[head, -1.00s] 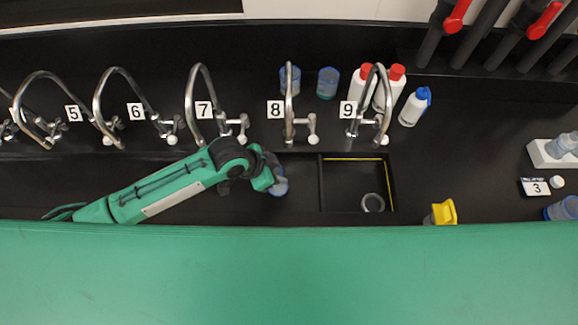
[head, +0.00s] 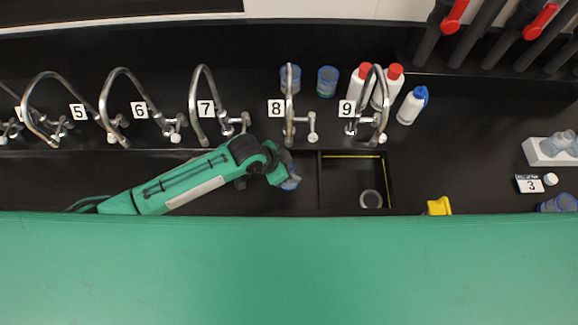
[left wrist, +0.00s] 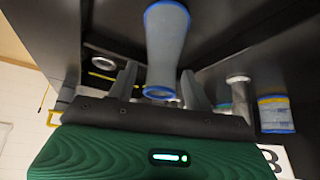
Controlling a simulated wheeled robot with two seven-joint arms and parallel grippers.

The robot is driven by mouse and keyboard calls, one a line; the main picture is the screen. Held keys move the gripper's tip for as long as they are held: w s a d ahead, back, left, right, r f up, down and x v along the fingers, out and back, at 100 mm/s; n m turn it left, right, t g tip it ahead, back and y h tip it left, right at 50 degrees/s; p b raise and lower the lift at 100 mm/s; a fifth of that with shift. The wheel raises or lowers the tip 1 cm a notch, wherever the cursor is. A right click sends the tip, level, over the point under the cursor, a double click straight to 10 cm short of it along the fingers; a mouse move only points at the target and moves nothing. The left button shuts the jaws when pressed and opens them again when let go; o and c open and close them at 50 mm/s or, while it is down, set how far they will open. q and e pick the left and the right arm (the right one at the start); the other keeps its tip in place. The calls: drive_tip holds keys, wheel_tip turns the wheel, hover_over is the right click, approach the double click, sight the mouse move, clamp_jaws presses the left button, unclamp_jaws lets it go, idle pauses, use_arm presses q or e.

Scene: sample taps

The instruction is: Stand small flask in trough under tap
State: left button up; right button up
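The small flask (head: 290,184), greyish with blue rims, is at the tip of my left gripper (head: 286,173) over the dark trough (head: 225,197), in front of tap 8 (head: 289,110). The head view hides most of the flask behind the gripper. I cannot tell whether its base touches the trough floor. My right gripper is not in view.
A square basin (head: 339,184) with a pale ring (head: 371,199) lies right of the flask. Taps 7 (head: 193,100) and 9 (head: 384,105) stand on either side of tap 8. Blue-rimmed beakers (head: 327,82) and red-capped bottles (head: 358,88) stand behind. A yellow-topped item (head: 439,206) is at the front edge.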

use_arm(q)
drive_tip(key=shift+r, duration=0.2)
drive_tip(key=shift+a+r, duration=0.1)
drive_tip(key=shift+a, duration=0.1)
drive_tip(key=b+v, duration=0.3)
drive_tip(key=v, duration=0.8)
drive_tip(key=shift+r, duration=0.2)
drive_tip(key=shift+s, duration=0.1)
